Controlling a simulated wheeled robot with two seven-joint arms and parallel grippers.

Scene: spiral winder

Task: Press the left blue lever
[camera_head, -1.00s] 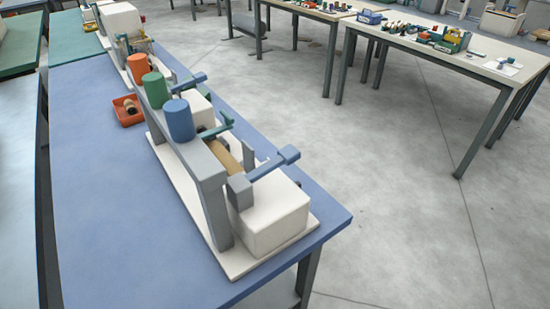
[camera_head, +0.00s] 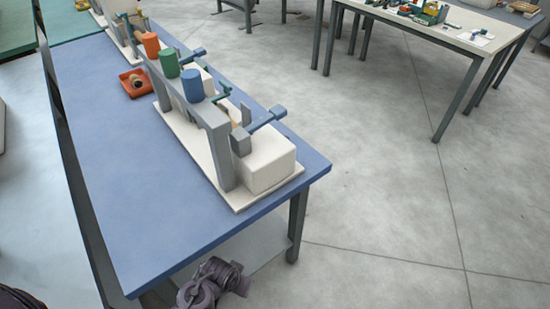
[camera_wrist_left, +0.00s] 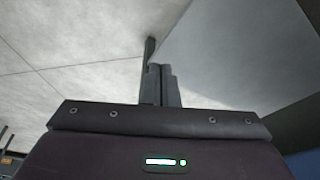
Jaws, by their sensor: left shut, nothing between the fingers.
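The spiral winder (camera_head: 220,150) stands on the blue table, with a grey frame on a white base plate. Two blue levers stick out from its right side in the head view. The farther, more leftward one (camera_head: 193,54) is small and partly behind the coloured cylinders; the nearer, more rightward one (camera_head: 265,119) ends in a blue block. Nothing of mine touches either lever. My left gripper (camera_wrist_left: 160,84) is shut and empty in the left wrist view, with pale floor and a grey surface beyond it. No winder part is recognisable there.
The blue table (camera_head: 130,170) is mostly bare left of the winder. A red tray (camera_head: 134,83) with a small roll sits beside it. Orange, green and blue cylinders top the frame. Grey floor (camera_head: 380,200) is open on the right, with a cluttered white table (camera_head: 450,30) beyond.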

